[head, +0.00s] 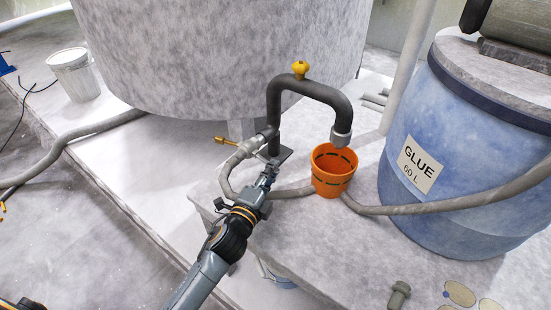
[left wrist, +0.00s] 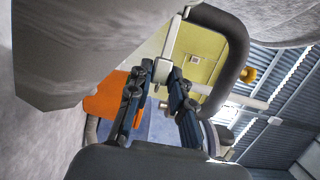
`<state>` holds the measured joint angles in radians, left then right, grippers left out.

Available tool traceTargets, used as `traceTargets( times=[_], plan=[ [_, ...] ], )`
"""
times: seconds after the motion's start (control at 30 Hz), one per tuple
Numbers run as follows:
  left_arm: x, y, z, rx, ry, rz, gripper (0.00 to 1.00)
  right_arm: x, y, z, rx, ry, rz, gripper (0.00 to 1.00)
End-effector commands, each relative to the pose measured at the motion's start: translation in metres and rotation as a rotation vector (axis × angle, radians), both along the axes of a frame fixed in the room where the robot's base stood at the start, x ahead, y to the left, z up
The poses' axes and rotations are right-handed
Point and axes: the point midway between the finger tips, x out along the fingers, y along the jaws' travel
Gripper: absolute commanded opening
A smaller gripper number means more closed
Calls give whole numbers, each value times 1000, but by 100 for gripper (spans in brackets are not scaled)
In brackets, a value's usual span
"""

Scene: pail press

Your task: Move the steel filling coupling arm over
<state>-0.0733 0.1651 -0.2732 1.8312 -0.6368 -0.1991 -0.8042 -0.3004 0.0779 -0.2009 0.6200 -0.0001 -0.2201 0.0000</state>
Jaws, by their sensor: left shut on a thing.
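The filling coupling arm (head: 318,88) is a dark bent pipe with a yellow knob (head: 300,69) on top. Its light metal end (head: 341,139) hangs above the orange pail (head: 334,168), slightly apart from the rim. My left gripper (head: 268,174) is at the foot of the pipe, by a small grey plate (head: 284,156). In the left wrist view, the fingers (left wrist: 162,72) are shut on a pale grey bar (left wrist: 172,40); the curved pipe (left wrist: 235,55) shows beside it. The exact contact is small and partly hidden.
A large grey tank (head: 210,55) stands behind. A blue glue drum (head: 430,165) stands at right. Grey hoses (head: 400,209) cross the platform beside the pail. A brass-handled valve (head: 228,141) is left of the pipe. A white bucket (head: 73,75) stands far left.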

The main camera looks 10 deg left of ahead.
Motion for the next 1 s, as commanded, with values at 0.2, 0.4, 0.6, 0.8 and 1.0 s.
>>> traceTargets(
  times=[0.2,0.4,0.6,0.8,1.0],
  plan=[
    [13,-6,0,-1,0,0,3,0,0,-2,0,0,-1,25],
    [18,-8,0,-1,0,0,3,0,0,-2,-1,0,-1,25],
    [18,-8,0,-1,0,-1,3,0,-1,-2,-1,0,-2,25],
    [24,-10,0,-1,0,-1,3,0,-1,-3,-1,0,-2,25],
    [36,-12,0,0,-2,-1,3,0,-2,-4,-2,0,-1,25]
  ],
)
